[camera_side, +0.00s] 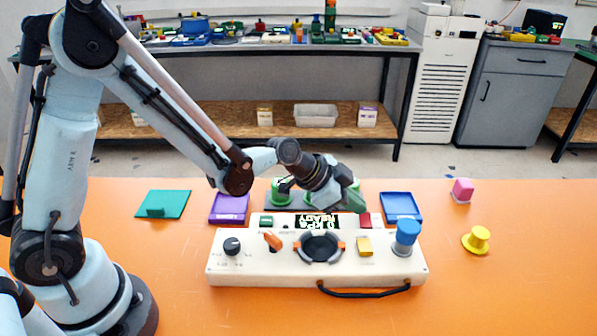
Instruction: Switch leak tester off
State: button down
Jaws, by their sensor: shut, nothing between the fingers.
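The leak tester (300,275) is a long white box on the orange table. Its dark display (317,221) is lit and seems to read "0 kPa READY". On its top are a black dial (232,245), an orange lever-like switch (272,240), a round black fixture with orange parts (320,248), a yellow block (364,246), a blue cylinder (406,236), a green label or button (266,221) and a red one (364,220). My gripper (352,201) is shut and empty, above or just behind the tester's rear edge. Its fingertips are hard to make out.
Behind the tester are a purple tray (229,207), green pieces (281,190) and a blue tray (401,206). A teal plate (170,204) lies left; a pink block (462,190) and yellow knob (477,240) stand right.

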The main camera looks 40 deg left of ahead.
jog(key=shift+f, duration=0.15)
jog(key=shift+w+a+f+n+g+h, duration=0.25)
jog(key=shift+f+n+g+h, duration=0.05)
jog(key=shift+f+g+h, duration=0.1)
jog(key=shift+w+a+f+n+g+h, duration=0.15)
jog(key=shift+f+n+g+h, duration=0.15)
jog(key=shift+g+h, duration=0.1)
jog(key=shift+f, duration=0.1)
